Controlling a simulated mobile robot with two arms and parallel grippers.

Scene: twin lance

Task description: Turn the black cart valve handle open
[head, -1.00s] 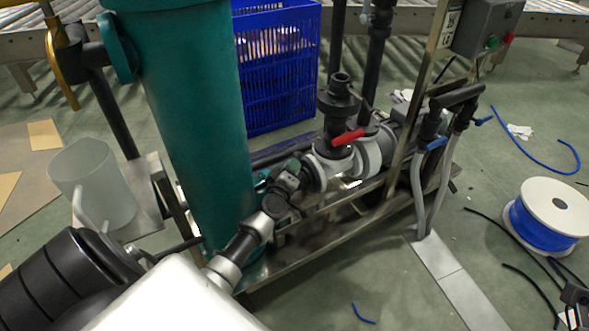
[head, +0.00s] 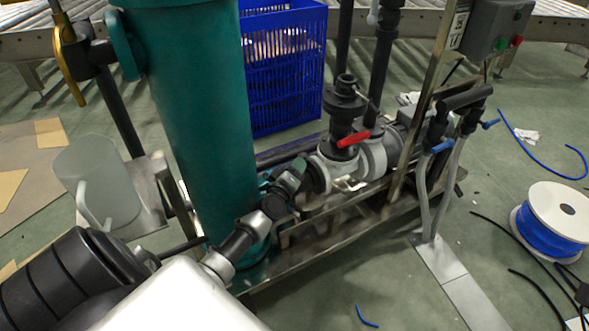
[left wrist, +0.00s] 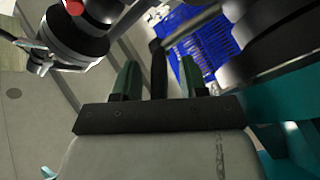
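My left gripper (head: 293,174) reaches in from the lower left in the head view, beside the grey and black pump valve assembly (head: 335,165) on the cart. In the left wrist view, my left gripper (left wrist: 158,75) shows two dark green fingers spread apart. A narrow black bar (left wrist: 157,68), which looks like the black valve handle, stands upright in the gap between them. Gaps show on both sides of it, and I cannot tell how deep it sits. In the head view this bar is hidden or too dark to make out. My right gripper is not in view.
A teal tank (head: 200,120) stands close left of the gripper. A red valve handle (head: 353,138) and blue handles (head: 443,146) are on nearby pipes. A blue crate (head: 285,80) is behind. A cable spool (head: 552,220) and loose cables lie on the floor at right.

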